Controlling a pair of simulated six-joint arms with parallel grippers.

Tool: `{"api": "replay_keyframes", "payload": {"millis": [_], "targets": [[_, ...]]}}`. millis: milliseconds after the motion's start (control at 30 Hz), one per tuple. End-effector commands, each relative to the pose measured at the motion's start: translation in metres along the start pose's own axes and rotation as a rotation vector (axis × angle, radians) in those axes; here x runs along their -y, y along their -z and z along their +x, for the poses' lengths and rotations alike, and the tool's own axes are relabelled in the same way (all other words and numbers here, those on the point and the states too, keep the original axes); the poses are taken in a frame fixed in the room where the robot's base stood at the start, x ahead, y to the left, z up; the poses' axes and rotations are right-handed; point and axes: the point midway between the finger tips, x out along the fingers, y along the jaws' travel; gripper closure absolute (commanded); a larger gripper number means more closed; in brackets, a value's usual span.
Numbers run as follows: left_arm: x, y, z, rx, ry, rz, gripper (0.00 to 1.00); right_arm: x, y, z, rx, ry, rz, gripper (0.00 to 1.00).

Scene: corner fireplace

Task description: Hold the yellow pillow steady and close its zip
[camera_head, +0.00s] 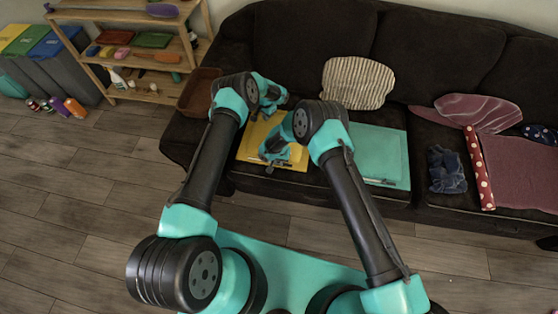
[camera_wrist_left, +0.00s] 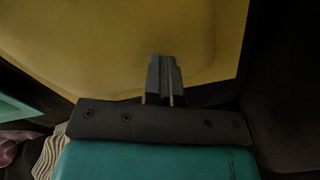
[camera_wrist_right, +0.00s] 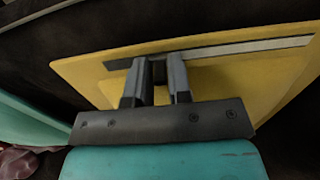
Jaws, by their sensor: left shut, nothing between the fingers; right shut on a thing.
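The yellow pillow (camera_head: 247,146) lies flat on the dark sofa, partly hidden by my arms. Its zip (camera_wrist_right: 240,48) runs along one edge in the right wrist view, dark on the left and pale on the right. My right gripper (camera_wrist_right: 158,60) is at the zip where dark meets pale, shut on what appears to be the zip pull, largely hidden between the fingers. My left gripper (camera_wrist_left: 164,60) is shut and empty over the pillow's yellow face (camera_wrist_left: 95,45); I cannot tell whether it presses on it. In the head view it is at the pillow's far side.
A teal pillow (camera_head: 375,150) lies just right of the yellow one. A striped cushion (camera_head: 358,82) rests against the sofa back. A brown basket (camera_head: 198,92) stands at the left. Dark blue cloth (camera_head: 446,170) and a red dotted roll (camera_head: 478,168) lie further right.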

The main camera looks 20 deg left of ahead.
Motion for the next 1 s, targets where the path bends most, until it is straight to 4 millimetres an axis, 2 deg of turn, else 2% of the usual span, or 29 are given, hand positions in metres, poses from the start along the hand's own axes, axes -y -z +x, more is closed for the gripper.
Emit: {"api": "replay_keyframes", "payload": {"millis": [33,133,633,767,1000], "targets": [[-0.002,-0.003,0.004,0.005,-0.004,0.000,1.00,0.000,0.000,0.000,0.000,0.000,0.000,0.91],[-0.002,-0.003,0.004,0.005,-0.004,0.000,1.00,0.000,0.000,0.000,0.000,0.000,0.000,1.00],[-0.002,-0.003,0.004,0.005,-0.004,0.000,1.00,0.004,0.000,0.000,0.000,-0.001,0.000,1.00],[-0.002,-0.002,0.004,0.005,-0.004,0.000,1.00,0.015,0.001,0.000,-0.002,-0.002,-0.001,1.00],[-0.002,-0.002,0.004,0.005,-0.005,0.000,1.00,0.049,0.002,0.000,-0.006,-0.001,-0.001,1.00]]}}
